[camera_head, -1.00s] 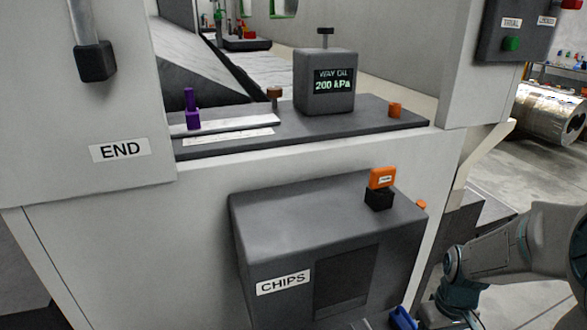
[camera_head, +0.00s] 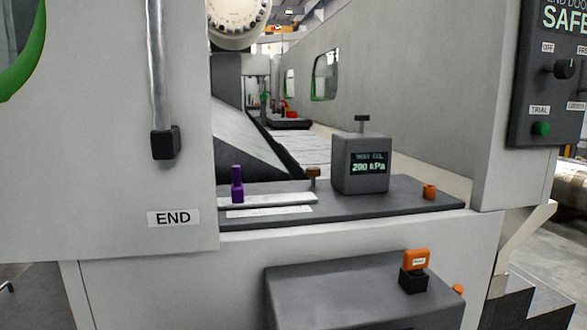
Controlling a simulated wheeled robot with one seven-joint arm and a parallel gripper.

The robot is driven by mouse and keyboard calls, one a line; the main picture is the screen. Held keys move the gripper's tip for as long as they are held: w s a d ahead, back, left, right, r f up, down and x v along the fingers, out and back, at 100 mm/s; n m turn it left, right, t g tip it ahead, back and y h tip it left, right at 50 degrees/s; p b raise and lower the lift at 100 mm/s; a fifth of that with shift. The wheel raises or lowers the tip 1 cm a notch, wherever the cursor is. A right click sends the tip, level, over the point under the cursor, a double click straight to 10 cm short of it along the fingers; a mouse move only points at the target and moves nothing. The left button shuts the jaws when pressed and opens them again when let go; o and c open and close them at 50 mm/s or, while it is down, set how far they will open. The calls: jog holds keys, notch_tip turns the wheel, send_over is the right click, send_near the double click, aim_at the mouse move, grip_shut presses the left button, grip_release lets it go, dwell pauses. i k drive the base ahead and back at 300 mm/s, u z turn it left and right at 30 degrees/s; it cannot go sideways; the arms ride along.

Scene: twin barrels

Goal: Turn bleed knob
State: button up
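A dark grey box (camera_head: 360,166) with a lit display reading about 200 kPa stands on a dark ledge (camera_head: 400,205) in the machine's opening. A dark T-shaped knob (camera_head: 362,121) sits on top of the box. A small brown knob (camera_head: 313,172) stands on the ledge left of the box. A short orange knob (camera_head: 429,191) stands on the ledge to its right. No legible label tells which is the bleed knob. My gripper is not in view.
A purple upright piece (camera_head: 237,186) stands on a pale strip at left. Below, a grey chip box (camera_head: 330,290) juts out with an orange-topped switch (camera_head: 415,262). A vertical door handle (camera_head: 160,90) and a control panel (camera_head: 555,90) flank the opening.

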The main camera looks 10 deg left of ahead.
aim_at(312, 171)
jog(key=u, duration=1.4)
jog(key=k, duration=0.75)
jog(key=z, duration=0.65)
jog(key=i, duration=0.35)
jog(key=u, duration=0.05)
